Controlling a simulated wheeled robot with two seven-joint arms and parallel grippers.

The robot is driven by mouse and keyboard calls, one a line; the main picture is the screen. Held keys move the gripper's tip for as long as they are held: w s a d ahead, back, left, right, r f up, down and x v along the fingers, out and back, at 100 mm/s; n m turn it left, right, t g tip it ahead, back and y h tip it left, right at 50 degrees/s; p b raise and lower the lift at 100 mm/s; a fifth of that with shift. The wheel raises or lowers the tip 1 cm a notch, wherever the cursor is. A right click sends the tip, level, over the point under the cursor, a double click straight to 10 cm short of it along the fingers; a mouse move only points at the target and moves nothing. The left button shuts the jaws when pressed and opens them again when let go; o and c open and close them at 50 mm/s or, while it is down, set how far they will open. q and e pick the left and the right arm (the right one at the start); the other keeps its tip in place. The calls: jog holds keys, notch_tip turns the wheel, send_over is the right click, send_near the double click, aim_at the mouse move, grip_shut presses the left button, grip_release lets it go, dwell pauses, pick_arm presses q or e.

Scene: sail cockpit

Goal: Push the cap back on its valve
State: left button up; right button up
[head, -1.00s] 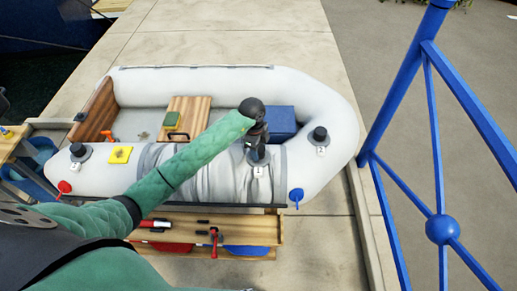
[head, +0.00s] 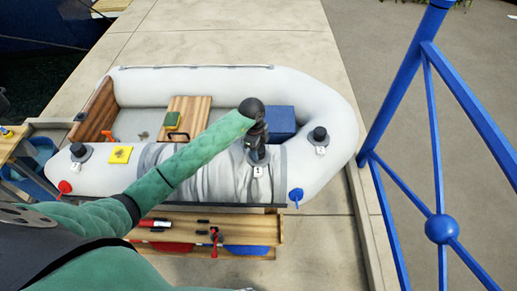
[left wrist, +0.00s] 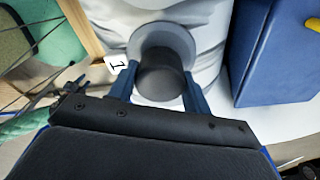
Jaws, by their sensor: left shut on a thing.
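A pale inflatable boat has a round grey valve base (left wrist: 182,33) on its near tube, beside a white tag marked 1 (left wrist: 116,62). My left gripper (head: 257,158) is above this middle valve in the head view. In the left wrist view its two blue fingers (left wrist: 161,88) are shut on a black round cap (left wrist: 160,72), one on each side. The cap is in front of the grey base; I cannot tell whether it is fully seated. The gripper hides most of this valve in the head view. My right gripper is not in view.
Other black-capped valves stand at the left (head: 78,150) and right (head: 320,134) of the tube. A blue box (head: 282,122) is close behind the gripper. A wooden bench (head: 265,228) is in front of the boat. A blue railing (head: 405,70) stands at the right.

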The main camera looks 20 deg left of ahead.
pick_arm(q)
jog(key=shift+f, duration=0.55)
dwell(0.7)
jog(key=o, duration=0.8)
